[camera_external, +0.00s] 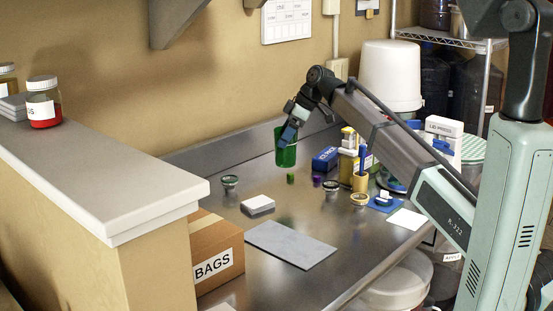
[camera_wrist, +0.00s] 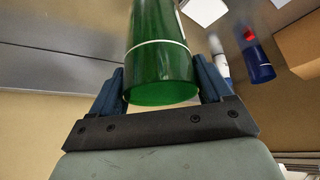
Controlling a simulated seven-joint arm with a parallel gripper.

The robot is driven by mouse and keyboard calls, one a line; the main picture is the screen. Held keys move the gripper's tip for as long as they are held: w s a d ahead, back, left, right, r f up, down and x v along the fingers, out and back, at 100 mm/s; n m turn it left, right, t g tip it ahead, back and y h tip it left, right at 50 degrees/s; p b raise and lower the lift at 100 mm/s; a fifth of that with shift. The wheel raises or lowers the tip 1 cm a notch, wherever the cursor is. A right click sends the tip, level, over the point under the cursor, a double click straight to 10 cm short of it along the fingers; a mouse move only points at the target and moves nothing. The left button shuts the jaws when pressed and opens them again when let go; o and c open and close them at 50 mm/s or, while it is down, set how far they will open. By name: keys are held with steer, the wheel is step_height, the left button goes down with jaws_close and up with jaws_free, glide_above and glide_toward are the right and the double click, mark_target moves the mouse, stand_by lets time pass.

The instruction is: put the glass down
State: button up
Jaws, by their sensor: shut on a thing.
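The green glass (camera_external: 286,150) is in my gripper (camera_external: 291,131) over the back part of the metal counter (camera_external: 255,170), near the wall. It looks upright in the external view, and I cannot tell how far its base is from the counter. In the wrist view the glass (camera_wrist: 160,45), with a thin pale line around it, fills the space between the two blue fingers of my gripper (camera_wrist: 161,85). The fingers are shut on its sides.
A small green item (camera_external: 290,178) and a purple one (camera_external: 316,181) stand just below the glass. A grey mat (camera_external: 290,245), a white stack (camera_external: 258,205) and a BAGS box (camera_external: 215,262) are nearer.

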mark_target(286, 164)
steer(key=shift+f, duration=4.7)
steer(key=shift+f, duration=0.1)
steer(key=o, duration=1.5)
steer(key=shift+c, duration=0.2)
steer(key=v, duration=1.2)
